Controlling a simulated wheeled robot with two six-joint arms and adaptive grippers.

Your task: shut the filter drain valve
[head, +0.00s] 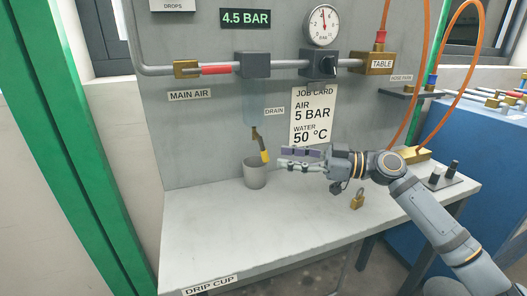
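The filter drain valve (255,136) is a small brass fitting under the pale, see-through filter bowl (255,106), beside the DRAIN label. Its yellow-tipped lever (264,156) hangs down, slanting to the lower right. A grey cup (255,176) stands on the bench below it. My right gripper (281,158) reaches in from the right, fingers pointing left, with a gap between them and nothing held. Its fingertips are just right of the yellow tip; I cannot tell whether they touch it. My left gripper is not in view.
A brass padlock (357,200) lies on the bench (215,222) under my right forearm. Orange hoses (408,100) hang at the right. A job card (313,116), gauge (321,25) and red-handled main air valve (215,69) are on the panel. The bench's front left is clear.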

